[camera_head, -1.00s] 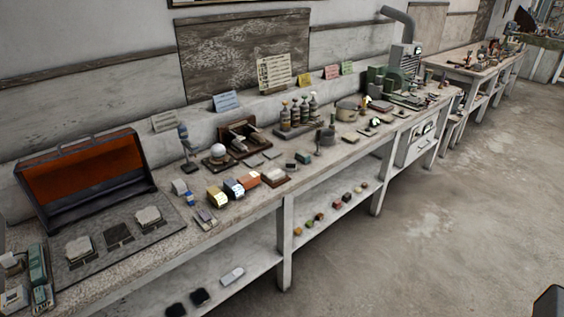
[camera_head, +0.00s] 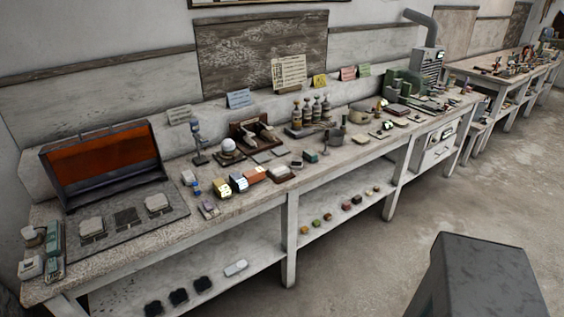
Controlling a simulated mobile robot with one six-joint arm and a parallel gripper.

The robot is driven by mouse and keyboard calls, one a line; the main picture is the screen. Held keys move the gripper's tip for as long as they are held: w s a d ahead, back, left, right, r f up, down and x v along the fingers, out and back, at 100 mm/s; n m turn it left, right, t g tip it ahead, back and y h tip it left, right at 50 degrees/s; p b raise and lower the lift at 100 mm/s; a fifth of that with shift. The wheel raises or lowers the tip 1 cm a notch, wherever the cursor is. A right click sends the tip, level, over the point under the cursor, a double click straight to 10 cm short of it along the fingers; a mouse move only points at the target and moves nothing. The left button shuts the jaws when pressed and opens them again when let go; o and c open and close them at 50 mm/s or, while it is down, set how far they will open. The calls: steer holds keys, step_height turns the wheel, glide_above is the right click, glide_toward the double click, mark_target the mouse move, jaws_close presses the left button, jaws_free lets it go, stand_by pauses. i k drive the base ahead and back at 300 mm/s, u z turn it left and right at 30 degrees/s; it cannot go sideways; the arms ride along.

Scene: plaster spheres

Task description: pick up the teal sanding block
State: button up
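A small teal block (camera_head: 311,156) lies on the long workbench (camera_head: 235,208), right of the middle, near the front edge. It looks like the teal sanding block, but it is too small to be sure. A longer teal-green piece (camera_head: 53,238) lies at the bench's left end beside pale blocks; I cannot tell what it is. My gripper is not in view, so I cannot tell whether it is open or shut.
An open orange-lined case (camera_head: 100,165) stands at the bench's left, behind a grey mat (camera_head: 122,232) with pads. Bottles (camera_head: 308,112) and a green machine (camera_head: 404,83) stand farther right. Small blocks (camera_head: 345,206) lie on the lower shelf. Floor (camera_head: 375,245) before the bench is clear.

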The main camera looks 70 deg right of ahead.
mark_target(311, 156)
steer(key=z, duration=0.6)
steer(key=k, duration=0.15)
steer(key=u, duration=1.7)
steer(key=k, duration=2.15)
steer(key=z, duration=0.95)
